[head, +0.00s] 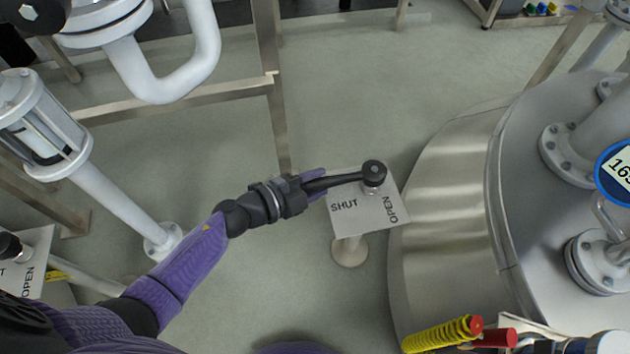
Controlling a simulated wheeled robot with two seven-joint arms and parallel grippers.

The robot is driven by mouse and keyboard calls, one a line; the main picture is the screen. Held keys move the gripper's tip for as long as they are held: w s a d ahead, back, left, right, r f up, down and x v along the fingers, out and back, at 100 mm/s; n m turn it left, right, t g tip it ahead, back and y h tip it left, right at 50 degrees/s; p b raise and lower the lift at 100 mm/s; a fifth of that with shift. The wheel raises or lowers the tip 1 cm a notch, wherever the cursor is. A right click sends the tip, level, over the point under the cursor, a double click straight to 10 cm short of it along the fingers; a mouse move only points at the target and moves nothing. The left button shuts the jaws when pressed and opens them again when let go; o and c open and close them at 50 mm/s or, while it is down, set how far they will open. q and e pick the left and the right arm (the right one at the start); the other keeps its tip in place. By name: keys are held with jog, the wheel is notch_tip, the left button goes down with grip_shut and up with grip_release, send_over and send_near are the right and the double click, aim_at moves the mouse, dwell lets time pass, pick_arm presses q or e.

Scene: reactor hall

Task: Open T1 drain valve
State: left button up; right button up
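A valve lever (345,179), black, is mounted on a round pivot (374,173) above a grey plate (368,212) on a floor post. The plate is marked SHUT on its left and OPEN on its right. The lever points left, on the SHUT side. My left gripper (316,185) reaches in from the left, its purple fingers on both sides of the lever's free end and closed on it. No T1 label is readable. My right gripper is not in view.
A large steel vessel (450,200) stands close on the right of the plate. Another SHUT/OPEN plate (32,262) is at lower left. White piping (115,205) and metal frame rails (180,100) are at left. Red and yellow handles (440,335) are at lower right. Open floor lies behind the lever.

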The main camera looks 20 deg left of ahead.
pick_arm(q)
grip_shut()
dwell(1.1)
